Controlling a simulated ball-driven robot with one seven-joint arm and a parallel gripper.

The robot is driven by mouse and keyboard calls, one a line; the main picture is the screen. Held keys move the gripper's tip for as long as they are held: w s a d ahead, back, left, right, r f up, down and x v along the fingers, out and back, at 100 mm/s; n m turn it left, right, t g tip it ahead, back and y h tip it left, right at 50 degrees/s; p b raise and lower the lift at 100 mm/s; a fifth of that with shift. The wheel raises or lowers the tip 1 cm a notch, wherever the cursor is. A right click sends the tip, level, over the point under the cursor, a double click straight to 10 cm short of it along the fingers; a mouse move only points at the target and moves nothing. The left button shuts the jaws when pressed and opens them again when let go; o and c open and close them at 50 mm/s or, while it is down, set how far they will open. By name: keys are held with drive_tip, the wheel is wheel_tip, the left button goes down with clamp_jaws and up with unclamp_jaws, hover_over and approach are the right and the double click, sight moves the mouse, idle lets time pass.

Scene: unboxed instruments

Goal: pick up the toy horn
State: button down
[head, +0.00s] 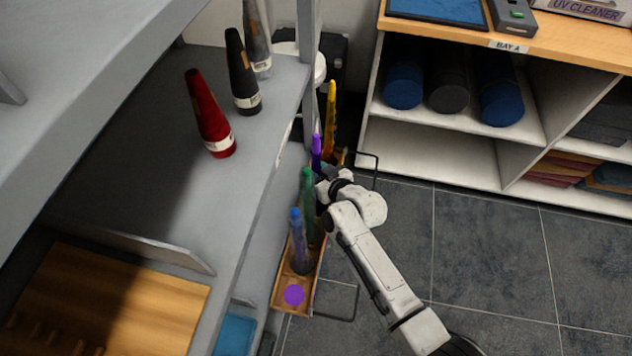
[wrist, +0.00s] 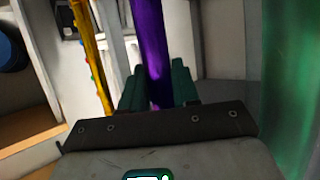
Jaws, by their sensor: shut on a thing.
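A slim purple horn (head: 317,148) stands upright in the rack row; in the wrist view its purple body (wrist: 152,45) runs between my dark green fingers. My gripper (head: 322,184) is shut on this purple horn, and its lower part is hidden. A yellow horn with coloured buttons (head: 330,118) stands just behind it and shows at the left of the wrist view (wrist: 90,55), apart from the fingers. I cannot tell from the pictures which of the two is the toy horn.
A green horn (head: 307,200) stands close on the near side of my gripper, with a blue one (head: 298,235) in the wooden tray (head: 278,295). The grey shelf (head: 215,180) with red and black horns is at left. A white cubby (head: 440,155) stands at right.

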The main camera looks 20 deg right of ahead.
sight(319, 165)
drive_tip(key=shift+r, duration=0.1)
drive_tip(key=shift+r, duration=0.55)
wheel_tip(319, 165, up, 2)
drive_tip(key=shift+r+p, duration=0.1)
drive_tip(key=shift+p, duration=0.3)
drive_tip(key=s+r, duration=0.1)
drive_tip(key=r, duration=0.1)
drive_tip(key=s+r, duration=0.4)
drive_tip(key=shift+s+d, duration=0.15)
drive_tip(key=shift+d, duration=0.25)
drive_tip(key=v, duration=0.9)
drive_tip(key=shift+s, duration=0.2)
drive_tip(key=shift+a, duration=0.15)
